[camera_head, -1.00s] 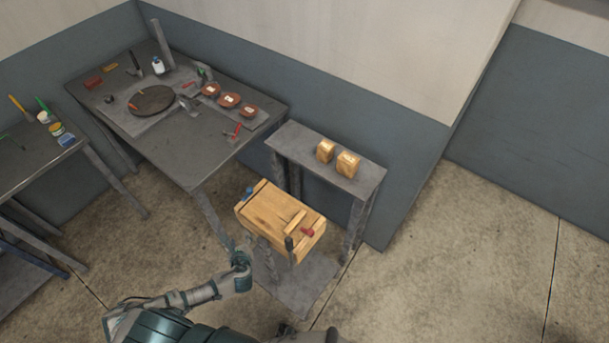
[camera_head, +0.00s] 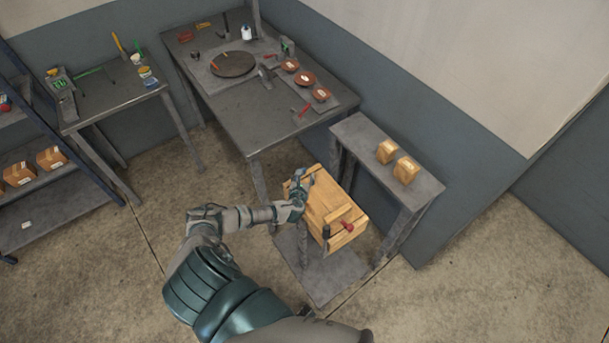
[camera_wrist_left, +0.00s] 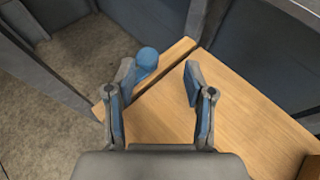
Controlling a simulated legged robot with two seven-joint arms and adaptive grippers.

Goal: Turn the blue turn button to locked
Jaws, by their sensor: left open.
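The blue turn button (camera_wrist_left: 148,60) shows in the left wrist view as a round blue knob at the edge of a wooden box (camera_wrist_left: 240,110). It lies close to the left-hand finger, which partly covers it; I cannot tell whether they touch. My left gripper (camera_wrist_left: 158,76) is open, its fingers spread over the box's corner. In the head view my left gripper (camera_head: 303,186) is at the far left end of the wooden box (camera_head: 328,203) and largely hides the blue button there. My right gripper is not in view.
A red knob (camera_head: 346,226) and a dark upright handle (camera_head: 326,233) are on the box's near end. A workbench (camera_head: 235,115) with a dark disc and red-brown discs stands behind.

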